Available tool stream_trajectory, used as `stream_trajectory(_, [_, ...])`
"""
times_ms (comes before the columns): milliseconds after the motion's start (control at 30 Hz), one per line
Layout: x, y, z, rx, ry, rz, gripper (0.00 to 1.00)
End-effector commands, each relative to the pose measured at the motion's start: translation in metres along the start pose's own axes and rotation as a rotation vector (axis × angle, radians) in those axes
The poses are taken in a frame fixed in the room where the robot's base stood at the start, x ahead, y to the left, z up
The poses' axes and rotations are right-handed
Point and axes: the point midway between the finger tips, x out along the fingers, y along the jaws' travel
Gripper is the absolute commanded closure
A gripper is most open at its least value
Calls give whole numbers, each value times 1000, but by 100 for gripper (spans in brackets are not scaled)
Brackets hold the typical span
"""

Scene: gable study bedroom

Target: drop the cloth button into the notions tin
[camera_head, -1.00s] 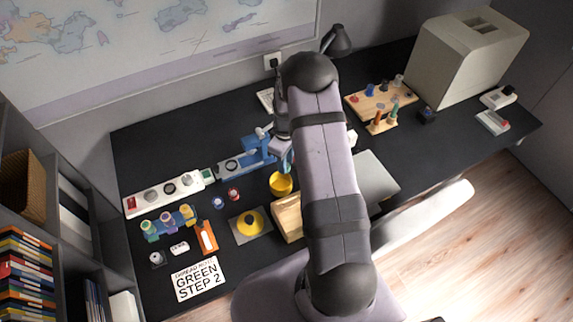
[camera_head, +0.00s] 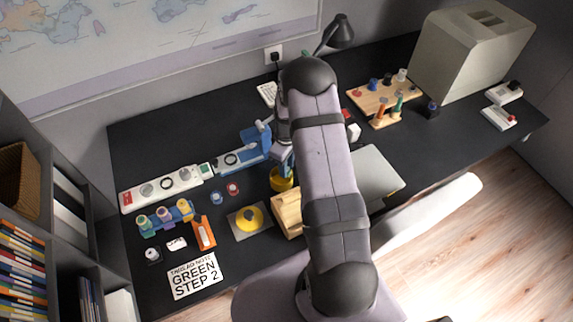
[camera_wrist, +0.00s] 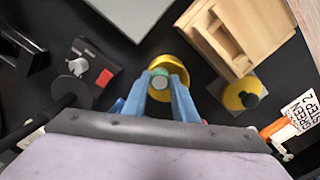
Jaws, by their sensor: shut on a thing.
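The yellow tin (camera_head: 280,184), which I take for the notions tin, stands open on the dark desk. My gripper (camera_wrist: 160,86) has blue fingers and is shut on a small round teal-green piece with a greyish face, the cloth button (camera_wrist: 160,79). In the wrist view, the fingertips and button lie over the tin's yellow rim (camera_wrist: 169,60). In the head view, the fingers overlap the tin's top, and the button is hidden. I cannot tell whether the button is above the rim or just inside it.
A wooden box (camera_head: 288,213) stands close beside the tin. A yellow disc with a dark knob (camera_head: 249,219) lies on a grey mat. Thread spools (camera_head: 165,214), a white strip (camera_head: 163,189) and a laptop (camera_head: 376,172) are around. A spool board (camera_head: 375,98) is at back right.

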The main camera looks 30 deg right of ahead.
Motion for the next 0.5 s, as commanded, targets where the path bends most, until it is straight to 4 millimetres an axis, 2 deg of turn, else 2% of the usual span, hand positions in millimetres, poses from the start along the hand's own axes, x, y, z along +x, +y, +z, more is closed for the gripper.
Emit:
stream_trajectory(267, [1, 0, 0, 0, 1, 1, 96])
stream_trajectory(300, [1, 0, 0, 0, 1, 1, 65])
stream_trajectory(333, [1, 0, 0, 0, 1, 1, 58])
stream_trajectory(367, [1, 0, 0, 0, 1, 1, 53])
stream_trajectory(500, [0, 0, 0, 0, 1, 1, 53])
